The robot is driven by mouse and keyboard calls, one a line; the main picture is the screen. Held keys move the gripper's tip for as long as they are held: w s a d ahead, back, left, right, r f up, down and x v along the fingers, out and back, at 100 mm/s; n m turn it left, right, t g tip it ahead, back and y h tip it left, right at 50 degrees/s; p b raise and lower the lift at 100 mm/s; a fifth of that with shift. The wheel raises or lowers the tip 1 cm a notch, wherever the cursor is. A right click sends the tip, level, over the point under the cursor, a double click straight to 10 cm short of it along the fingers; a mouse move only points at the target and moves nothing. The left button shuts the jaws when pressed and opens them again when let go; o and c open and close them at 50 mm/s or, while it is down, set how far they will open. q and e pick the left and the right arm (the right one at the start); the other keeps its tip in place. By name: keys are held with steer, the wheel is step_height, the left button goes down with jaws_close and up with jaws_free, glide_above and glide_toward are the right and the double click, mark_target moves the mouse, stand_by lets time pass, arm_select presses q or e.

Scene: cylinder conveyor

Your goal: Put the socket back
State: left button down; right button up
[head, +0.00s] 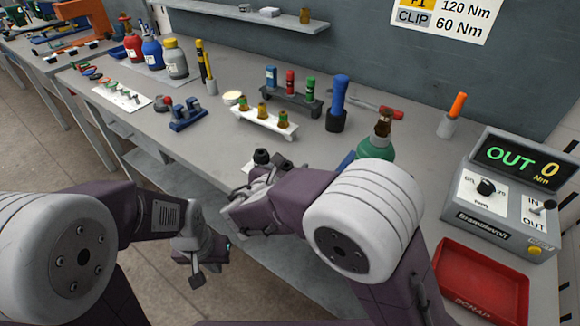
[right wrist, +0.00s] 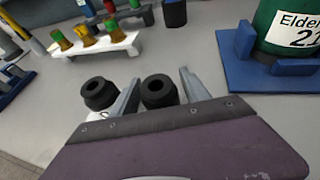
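Two black sockets show in the right wrist view. One socket (right wrist: 159,89) stands between the fingers of my right gripper (right wrist: 160,92); the other socket (right wrist: 98,92) is just left of the left finger. I cannot tell whether the fingers touch the socket between them. A small white holder (right wrist: 97,116) shows partly below the left socket; the gripper body hides the rest. In the head view a black socket (head: 261,156) shows at the right gripper, by the bench's front edge. My left gripper (head: 188,268) looks open and empty, below the bench front.
A green bottle in a blue holder (right wrist: 238,68) stands right of the right gripper. A white rack (head: 264,123) with several brass-and-green pieces is behind it. A torque unit (head: 505,195) reads OUT 0, with a red scrap tray (head: 480,284) in front.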

steer(key=shift+r, duration=0.15)
steer(key=shift+s+a+r, duration=0.1)
steer(key=shift+s+r, duration=0.05)
steer(key=shift+s, duration=0.05)
steer(key=p+v, duration=0.2)
steer(key=v, duration=0.8)
steer(key=shift+r, duration=0.1)
steer(key=shift+s+a+r, duration=0.2)
steer(key=shift+s+a, duration=0.05)
steer(key=shift+s, duration=0.45)
